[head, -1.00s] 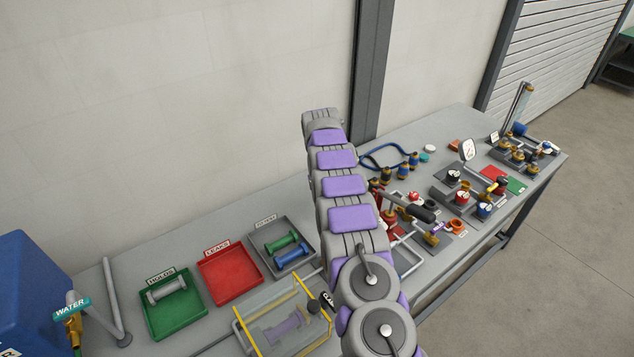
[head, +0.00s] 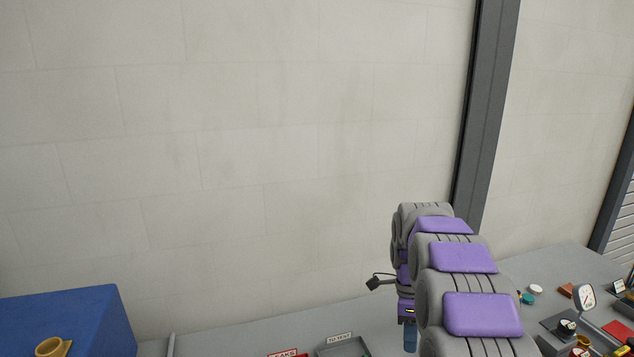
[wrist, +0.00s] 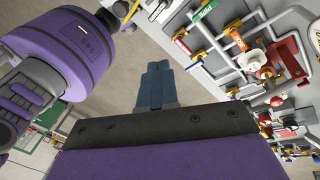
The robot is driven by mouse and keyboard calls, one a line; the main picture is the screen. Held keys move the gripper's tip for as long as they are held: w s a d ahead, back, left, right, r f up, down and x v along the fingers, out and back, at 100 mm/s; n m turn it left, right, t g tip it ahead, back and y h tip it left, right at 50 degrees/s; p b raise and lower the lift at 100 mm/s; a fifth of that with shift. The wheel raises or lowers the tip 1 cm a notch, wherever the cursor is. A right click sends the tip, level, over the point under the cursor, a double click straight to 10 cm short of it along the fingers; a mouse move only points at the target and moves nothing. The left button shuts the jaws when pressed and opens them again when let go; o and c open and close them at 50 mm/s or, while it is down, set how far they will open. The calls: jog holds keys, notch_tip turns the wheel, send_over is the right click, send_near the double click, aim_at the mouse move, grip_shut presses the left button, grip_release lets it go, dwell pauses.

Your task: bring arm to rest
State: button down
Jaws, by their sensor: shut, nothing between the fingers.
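My arm stands at the right in the head view, grey with purple pads, raised above the bench. My gripper (head: 410,338) hangs down beside the arm, and its blue-grey fingers are partly cut off by the lower edge. In the wrist view my gripper (wrist: 158,72) shows its two blue-grey fingers pressed together with nothing between them. The fingers point over bare floor, apart from the bench equipment at the right. One of my purple arm links fills the upper left of the wrist view.
The bench (head: 225,330) runs along the wall. A blue box (head: 70,315) stands at the left, and a gauge (head: 585,297) at the right. A grey tray (head: 345,348) shows at the bottom. In the wrist view, pipes and a red fitting (wrist: 290,55) lie at the right.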

jog(key=s+a+f+n+b, duration=0.1)
jog(key=s+a+n+b, duration=0.1)
jog(key=s+n, duration=0.5)
jog(key=s+a+f+n+t+b, duration=0.1)
jog(key=s+n, duration=0.6)
jog(key=s, duration=1)
jog(key=s+a+f+n+b, duration=0.3)
jog(key=s+n, duration=0.5)
jog(key=s, duration=0.5)
jog(key=shift+a+t+b, duration=0.25)
jog(key=shift+t+b, duration=0.05)
jog(key=shift+b, duration=0.05)
